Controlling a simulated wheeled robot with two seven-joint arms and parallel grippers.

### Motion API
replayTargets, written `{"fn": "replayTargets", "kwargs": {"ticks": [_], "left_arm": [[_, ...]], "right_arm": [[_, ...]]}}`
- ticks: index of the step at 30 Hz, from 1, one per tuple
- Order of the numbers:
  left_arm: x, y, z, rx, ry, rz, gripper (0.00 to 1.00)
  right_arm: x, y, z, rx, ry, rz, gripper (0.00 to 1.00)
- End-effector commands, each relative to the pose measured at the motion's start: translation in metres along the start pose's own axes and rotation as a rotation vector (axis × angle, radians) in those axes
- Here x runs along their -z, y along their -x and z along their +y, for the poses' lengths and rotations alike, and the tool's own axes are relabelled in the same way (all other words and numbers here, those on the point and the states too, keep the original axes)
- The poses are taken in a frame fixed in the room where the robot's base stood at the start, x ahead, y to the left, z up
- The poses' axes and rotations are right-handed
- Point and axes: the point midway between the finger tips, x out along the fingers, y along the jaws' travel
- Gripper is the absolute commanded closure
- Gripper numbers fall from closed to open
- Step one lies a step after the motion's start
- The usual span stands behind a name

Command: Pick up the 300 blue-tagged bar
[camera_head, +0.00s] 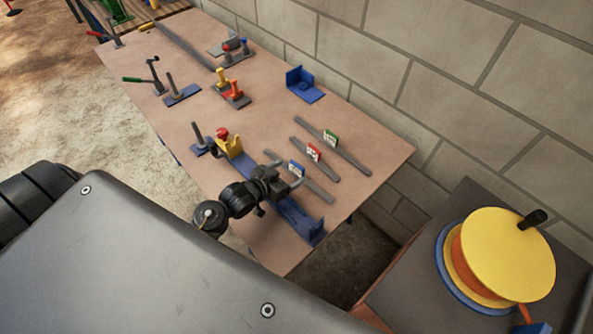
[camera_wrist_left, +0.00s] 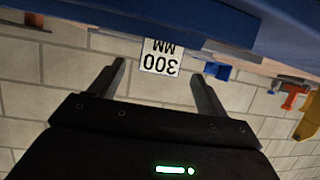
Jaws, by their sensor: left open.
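The blue-tagged bar (camera_head: 319,191) is a thin grey bar lying on the table, with a small upright blue-and-white tag (camera_head: 296,169). In the left wrist view, which looks upside down, a white plate reading "300 MM" (camera_wrist_left: 160,57) shows between the fingertips. My left gripper (camera_head: 286,170) is open, close beside the tag on its near side. It also shows in the left wrist view (camera_wrist_left: 160,75), with nothing between its fingers touching them. Part of the bar is hidden behind the gripper. My right gripper is not in view.
A red-tagged bar (camera_head: 314,152) and a green-tagged bar (camera_head: 330,138) lie just behind. A long blue fixture (camera_head: 300,222) with a yellow clamp (camera_head: 229,147) runs under my left arm. A brick wall (camera_head: 440,70) rises behind the table. Bare tabletop (camera_head: 375,150) lies to the right.

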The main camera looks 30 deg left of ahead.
Motion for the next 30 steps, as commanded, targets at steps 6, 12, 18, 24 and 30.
{"fn": "replayTargets", "kwargs": {"ticks": [6,12,18,24,30], "left_arm": [[0.001,-0.023,0.000,0.001,0.000,0.000,0.24],[0.000,-0.025,0.000,0.001,-0.002,-0.001,0.24],[0.000,-0.025,0.000,0.001,-0.002,-0.001,0.45],[0.000,-0.025,0.000,0.001,-0.002,-0.001,0.71],[0.001,-0.025,-0.001,0.001,-0.002,0.002,0.82]], "right_arm": [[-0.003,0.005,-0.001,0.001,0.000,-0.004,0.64],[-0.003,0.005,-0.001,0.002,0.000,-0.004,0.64],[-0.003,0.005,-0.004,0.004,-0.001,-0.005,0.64],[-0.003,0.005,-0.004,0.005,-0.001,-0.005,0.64],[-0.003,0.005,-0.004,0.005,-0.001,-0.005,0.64]]}}
